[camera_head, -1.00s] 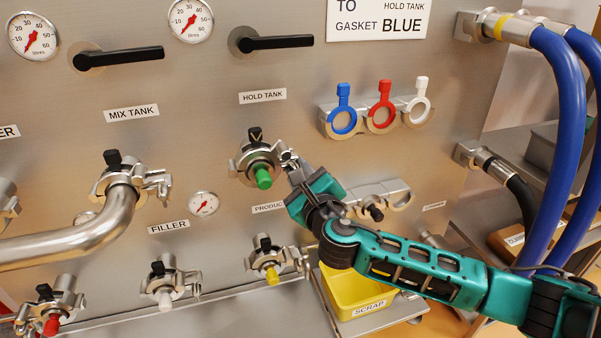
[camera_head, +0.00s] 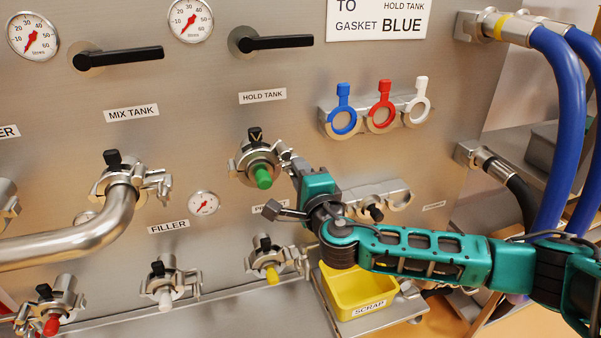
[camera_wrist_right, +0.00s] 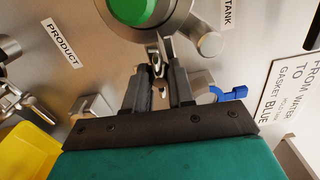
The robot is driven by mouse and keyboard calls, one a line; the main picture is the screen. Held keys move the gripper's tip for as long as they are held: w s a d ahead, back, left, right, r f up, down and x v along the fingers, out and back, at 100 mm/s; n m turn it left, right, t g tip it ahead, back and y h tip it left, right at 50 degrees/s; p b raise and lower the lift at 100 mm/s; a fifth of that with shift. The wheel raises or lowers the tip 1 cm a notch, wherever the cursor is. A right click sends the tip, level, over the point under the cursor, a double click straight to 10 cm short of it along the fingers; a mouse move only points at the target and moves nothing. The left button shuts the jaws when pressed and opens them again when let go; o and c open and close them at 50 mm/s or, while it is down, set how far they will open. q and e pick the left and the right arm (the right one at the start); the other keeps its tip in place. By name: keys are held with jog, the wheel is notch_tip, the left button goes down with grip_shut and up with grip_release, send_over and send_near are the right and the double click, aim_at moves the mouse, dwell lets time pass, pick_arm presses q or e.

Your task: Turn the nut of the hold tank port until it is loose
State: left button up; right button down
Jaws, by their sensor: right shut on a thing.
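The hold tank port (camera_head: 254,164) is a metal clamped fitting with a green plug (camera_head: 263,177), below the HOLD TANK label (camera_head: 262,96). Its nut (camera_wrist_right: 158,68) sits at the right side of the clamp. My right gripper (camera_head: 292,165) is at that side, shut on the nut. In the right wrist view the gripper (camera_wrist_right: 160,82) has the nut between its fingertips, below the green plug (camera_wrist_right: 133,8). The fingers partly hide the nut. My left gripper is in neither view.
Blue, red and white gasket rings (camera_head: 380,114) hang on a rack to the upper right. A yellow scrap bin (camera_head: 352,290) stands below my right arm. Blue hoses (camera_head: 570,130) hang at the right. Other clamped ports line the panel below and left.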

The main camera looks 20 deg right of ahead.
jog(key=c, duration=1.4)
grip_release()
jog(key=shift+w+d+r+n, duration=0.1)
jog(key=shift+r+n, duration=0.15)
jog(key=shift+n, duration=0.25)
jog(key=shift+o, duration=1)
jog(key=shift+f, duration=0.1)
jog(key=s, duration=0.9)
jog(key=s+a+f+m+g+y, duration=0.2)
jog(key=s+a+f+m+g, duration=0.15)
jog(key=f+m, duration=0.6)
jog(key=s+a+f+m+g+y, duration=0.25)
jog(key=a+f+m, duration=0.25)
jog(key=m, duration=1)
jog(key=s+d+f+m+h, duration=0.1)
jog(key=s+d+f+m, duration=0.2)
jog(key=m, duration=0.6)
jog(key=s+d+f+m+h, duration=0.1)
jog(key=s+d+f+m, duration=0.3)
jog(key=m, duration=0.5)
jog(key=s+d+f+m+g+h, duration=0.1)
jog(key=s+d+f+m, duration=0.2)
jog(key=m, duration=0.6)
jog(key=shift+s+d+f, duration=0.15)
jog(key=shift+s+f, duration=0.65)
jog(key=shift+s, duration=0.45)
